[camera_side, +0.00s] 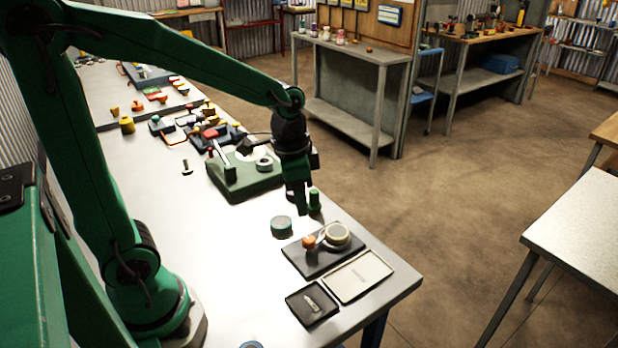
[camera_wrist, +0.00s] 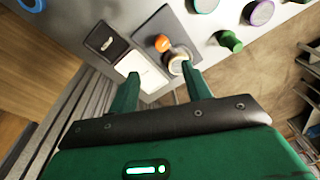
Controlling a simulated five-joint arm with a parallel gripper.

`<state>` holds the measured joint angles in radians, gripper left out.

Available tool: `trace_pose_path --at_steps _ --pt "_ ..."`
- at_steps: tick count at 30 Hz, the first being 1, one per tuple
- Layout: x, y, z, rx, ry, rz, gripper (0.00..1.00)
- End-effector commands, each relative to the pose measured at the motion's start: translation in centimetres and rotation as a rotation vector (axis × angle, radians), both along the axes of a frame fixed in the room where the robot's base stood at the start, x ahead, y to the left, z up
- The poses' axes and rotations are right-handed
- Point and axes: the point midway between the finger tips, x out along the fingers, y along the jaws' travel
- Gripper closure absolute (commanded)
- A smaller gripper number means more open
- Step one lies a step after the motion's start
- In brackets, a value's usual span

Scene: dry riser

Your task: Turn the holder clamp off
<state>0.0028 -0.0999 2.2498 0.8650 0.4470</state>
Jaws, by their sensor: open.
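A dark plate (camera_side: 305,262) lies near the front right end of the bench. It bears an orange knob (camera_side: 309,242) and a cream round piece (camera_side: 337,235), apparently the holder and its clamp, though I cannot tell which part is the clamp. In the wrist view the orange knob (camera_wrist: 162,43) and cream piece (camera_wrist: 178,65) show beyond my fingertips, the cream piece close to the right finger. My gripper (camera_side: 299,210) is open and empty, pointing down above the bench behind the plate. Its fingers (camera_wrist: 160,72) are spread in the wrist view.
A green round piece (camera_side: 281,227) and a green upright peg (camera_side: 315,202) stand behind the plate. A pale framed panel (camera_side: 358,276) and a small black tray (camera_side: 312,304) lie in front. A green fixture (camera_side: 240,182) stands farther back. The bench's left middle is clear.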

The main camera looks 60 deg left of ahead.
Motion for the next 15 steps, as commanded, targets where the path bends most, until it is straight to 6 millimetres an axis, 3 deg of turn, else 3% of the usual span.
trace_pose_path --at_steps 6,15 --pt "1.8 0.0 -3.2 0.009 0.086 -0.101 0.51" --pt "2.6 0.0 -5.0 0.010 0.127 -0.158 0.51"
